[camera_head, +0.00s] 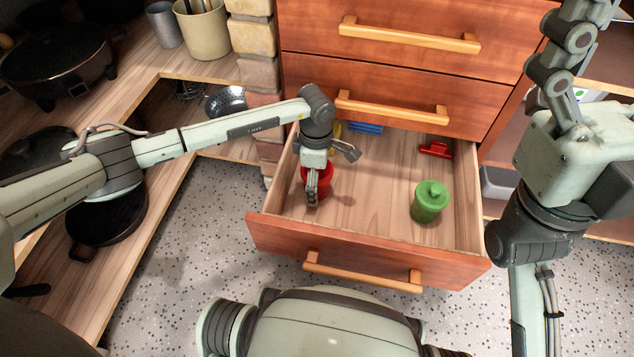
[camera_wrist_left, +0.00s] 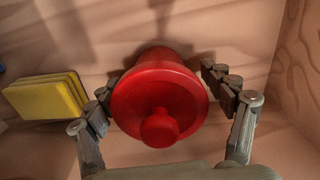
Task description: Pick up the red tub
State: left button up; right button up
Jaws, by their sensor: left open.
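The red tub (camera_head: 325,177) stands in the left part of the open drawer (camera_head: 365,226), partly hidden behind my left gripper. In the left wrist view the red tub (camera_wrist_left: 160,95) shows from above, with its round lid and knob. My left gripper (camera_head: 322,190) points down over the tub. In the wrist view its open fingers (camera_wrist_left: 160,90) are on either side of the tub, with a small gap on the right; I cannot tell if the left finger touches. My right arm (camera_head: 570,160) is at the right, and its fingers are not clearly in view.
A green lidded tub (camera_head: 430,201) stands at the drawer's right. A red clip-like item (camera_head: 435,149) and a blue item (camera_head: 366,127) lie at the back. A yellow sponge (camera_wrist_left: 46,97) lies left of the red tub. The drawer's middle is clear.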

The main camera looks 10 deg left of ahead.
pick_arm(q)
jog(key=shift+c, duration=0.3)
jog(key=c, duration=1.1)
jog(key=shift+r, duration=0.1)
